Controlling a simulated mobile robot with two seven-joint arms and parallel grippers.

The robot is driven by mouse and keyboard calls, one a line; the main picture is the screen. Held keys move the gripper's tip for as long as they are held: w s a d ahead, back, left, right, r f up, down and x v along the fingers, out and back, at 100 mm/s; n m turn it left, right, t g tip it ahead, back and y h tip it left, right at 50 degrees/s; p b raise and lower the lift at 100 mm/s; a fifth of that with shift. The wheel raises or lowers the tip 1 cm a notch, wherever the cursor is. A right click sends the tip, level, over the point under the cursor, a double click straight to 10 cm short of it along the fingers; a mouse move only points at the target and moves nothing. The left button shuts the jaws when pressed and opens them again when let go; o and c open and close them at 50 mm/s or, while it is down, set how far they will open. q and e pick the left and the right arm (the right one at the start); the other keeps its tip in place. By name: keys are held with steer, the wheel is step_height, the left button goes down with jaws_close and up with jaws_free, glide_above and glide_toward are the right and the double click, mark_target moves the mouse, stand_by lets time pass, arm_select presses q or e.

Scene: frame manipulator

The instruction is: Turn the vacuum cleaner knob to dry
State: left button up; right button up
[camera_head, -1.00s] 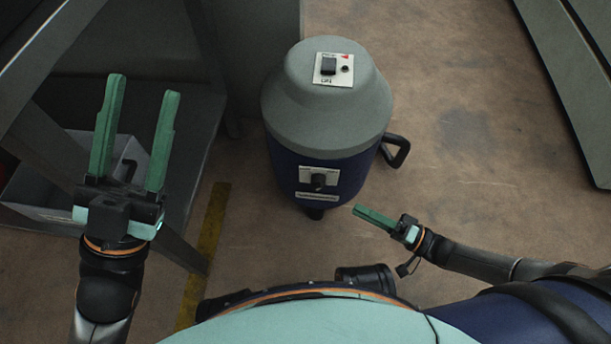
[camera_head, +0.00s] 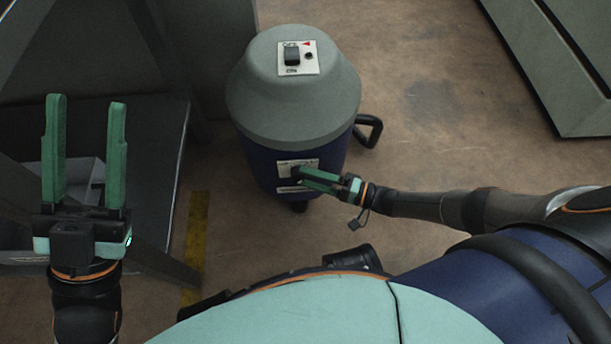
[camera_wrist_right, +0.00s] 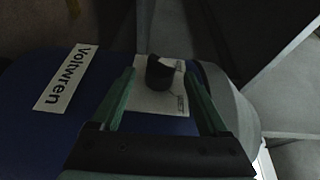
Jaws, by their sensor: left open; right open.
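The vacuum cleaner (camera_head: 292,105) stands upright on the floor, with a grey lid and dark blue body. Its black knob sits on a white plate (camera_head: 284,165) on the front. In the right wrist view the knob (camera_wrist_right: 159,73) shows on its plate (camera_wrist_right: 150,100), ahead of and between the fingertips. My right gripper (camera_head: 302,176) is open at the front of the vacuum, its green fingers close to the knob; I cannot tell whether they touch it. The plate's lettering is too small to read. My left gripper (camera_head: 86,105) is open and empty, at the left, away from the vacuum.
A white label reading "Voltwren" (camera_wrist_right: 66,80) is on the body. A switch panel (camera_head: 298,58) is on the lid, and a black handle (camera_head: 369,131) sticks out at right. A metal frame with a grey bin (camera_head: 85,170) stands at left.

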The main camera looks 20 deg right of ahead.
steer(key=shift+x, duration=0.8)
steer(key=shift+c, duration=0.4)
jaws_close()
